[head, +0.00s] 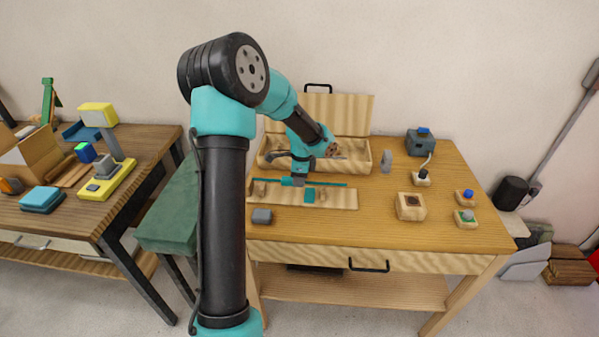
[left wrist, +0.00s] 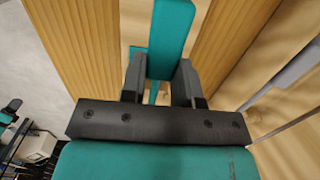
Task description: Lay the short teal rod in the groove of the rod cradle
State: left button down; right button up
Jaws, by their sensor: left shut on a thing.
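My left gripper (head: 298,181) reaches down over the pale wooden board of the rod cradle (head: 335,199) near the front left of the table. In the left wrist view, my left gripper (left wrist: 160,72) is shut on a teal rod (left wrist: 173,38), which runs up and out between its fingers. More teal shows beyond the fingers in the left wrist view. The groove is too small or hidden to make out. My right gripper is out of view.
An open wooden case (head: 350,165) stands behind the board. A grey block (head: 262,216) lies at the board's front left corner. A wooden block with a dark hole (head: 411,206) and several small button boxes stand to the right. The table's front middle is clear.

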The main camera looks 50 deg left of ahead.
pick_arm(q)
jog(key=shift+f, duration=0.9)
jog(key=shift+r, duration=0.2)
jog(key=shift+r, duration=0.4)
jog(key=shift+f, duration=1)
dwell(1.2)
jog(key=c, duration=0.8)
grip_release()
jog(key=shift+r, duration=0.15)
jog(key=r, duration=1.1)
jog(key=d+r, duration=0.1)
jog(key=r, duration=0.5)
jog(key=shift+w, duration=0.4)
